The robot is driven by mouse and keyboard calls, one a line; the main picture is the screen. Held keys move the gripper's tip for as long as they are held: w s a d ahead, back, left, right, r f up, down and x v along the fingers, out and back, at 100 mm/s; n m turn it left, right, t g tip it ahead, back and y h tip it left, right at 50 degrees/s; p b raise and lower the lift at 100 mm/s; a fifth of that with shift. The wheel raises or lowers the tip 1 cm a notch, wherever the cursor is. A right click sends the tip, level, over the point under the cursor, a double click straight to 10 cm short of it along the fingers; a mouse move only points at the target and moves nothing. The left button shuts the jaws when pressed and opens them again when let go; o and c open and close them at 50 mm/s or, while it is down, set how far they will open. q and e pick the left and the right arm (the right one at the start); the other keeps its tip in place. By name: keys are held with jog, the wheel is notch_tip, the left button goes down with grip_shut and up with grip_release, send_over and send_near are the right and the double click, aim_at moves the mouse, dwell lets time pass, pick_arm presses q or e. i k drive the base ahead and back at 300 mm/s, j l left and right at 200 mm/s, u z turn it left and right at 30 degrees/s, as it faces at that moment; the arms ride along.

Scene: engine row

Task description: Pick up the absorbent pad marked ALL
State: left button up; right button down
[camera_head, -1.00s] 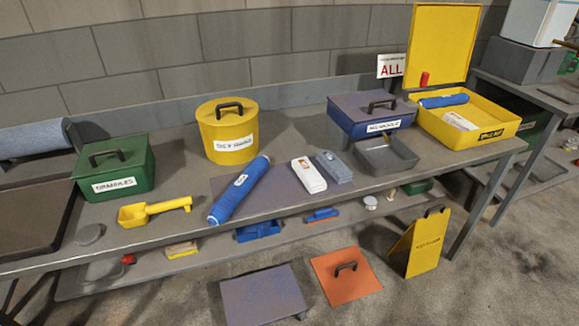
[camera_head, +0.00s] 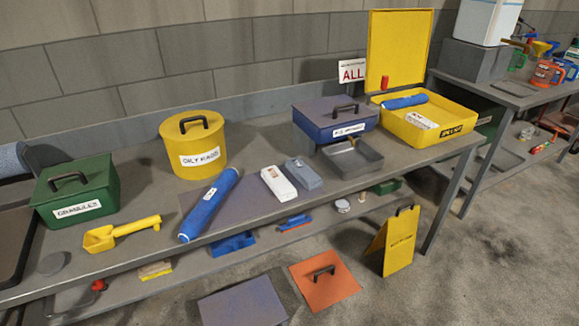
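A white pad-like block (camera_head: 279,184) lies on the bench with a small dark mark on top, too small to read. A grey block (camera_head: 303,173) lies close to its right side. A white labelled item (camera_head: 421,120) lies inside the yellow case (camera_head: 442,137); its print is unreadable. I cannot tell which of these is the pad marked ALL. Neither of my grippers is in view.
On the workbench (camera_head: 268,229) are a blue roll (camera_head: 210,205), yellow OILY RAGS bin (camera_head: 194,143), green GRANULES box (camera_head: 77,192), yellow scoop (camera_head: 121,232), blue box (camera_head: 335,123) and grey tray (camera_head: 352,157). A yellow floor sign (camera_head: 401,242) stands in front; floor at right is clear.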

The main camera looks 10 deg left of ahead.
aim_at(305, 175)
jog(key=u, duration=0.35)
jog(key=i+l+u, duration=0.1)
jog(key=l+u, duration=0.3)
jog(key=i+l+u, duration=0.1)
jog(key=l+u, duration=0.15)
jog(key=u, duration=0.15)
jog(key=l+u, duration=0.35)
